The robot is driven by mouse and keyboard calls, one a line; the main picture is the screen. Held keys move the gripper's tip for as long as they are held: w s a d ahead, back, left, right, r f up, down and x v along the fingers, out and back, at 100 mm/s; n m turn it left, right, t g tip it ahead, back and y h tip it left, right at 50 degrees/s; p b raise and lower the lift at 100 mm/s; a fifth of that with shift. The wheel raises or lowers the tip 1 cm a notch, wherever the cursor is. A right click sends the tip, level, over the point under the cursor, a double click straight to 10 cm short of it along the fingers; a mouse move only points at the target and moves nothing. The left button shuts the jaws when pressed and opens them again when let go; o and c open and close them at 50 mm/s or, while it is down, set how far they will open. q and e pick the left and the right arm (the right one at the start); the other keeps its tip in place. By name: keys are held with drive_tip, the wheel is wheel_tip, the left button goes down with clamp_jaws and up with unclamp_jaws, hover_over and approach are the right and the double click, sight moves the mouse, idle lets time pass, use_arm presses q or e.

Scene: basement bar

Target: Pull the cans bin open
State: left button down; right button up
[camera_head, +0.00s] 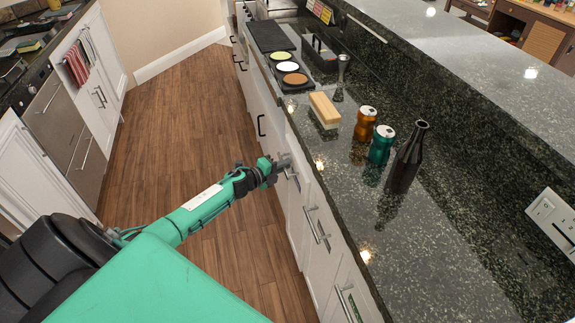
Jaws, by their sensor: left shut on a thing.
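My left gripper (278,168) is at the white cabinet fronts under the granite counter. It is shut on a metal handle (292,174) near the top of a white front (293,215), which I take to be the cans bin. The gripper hides part of the handle. No label shows on this front, and no gap around it is clear from this angle. My right gripper is not in view.
More handles (317,228) line the fronts nearer me. The wood floor (180,120) to the left is clear.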

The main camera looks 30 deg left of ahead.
use_arm(q)
drive_tip(key=s+a, duration=1.9)
drive_tip(key=s, duration=0.3)
drive_tip(key=shift+s, duration=0.3)
drive_tip(key=shift+a, duration=0.1)
drive_tip(key=c, duration=1.5)
unclamp_jaws()
drive_tip(key=shift+s, duration=0.1)
drive_tip(key=v, duration=1.3)
drive_tip(key=shift+s, duration=0.25)
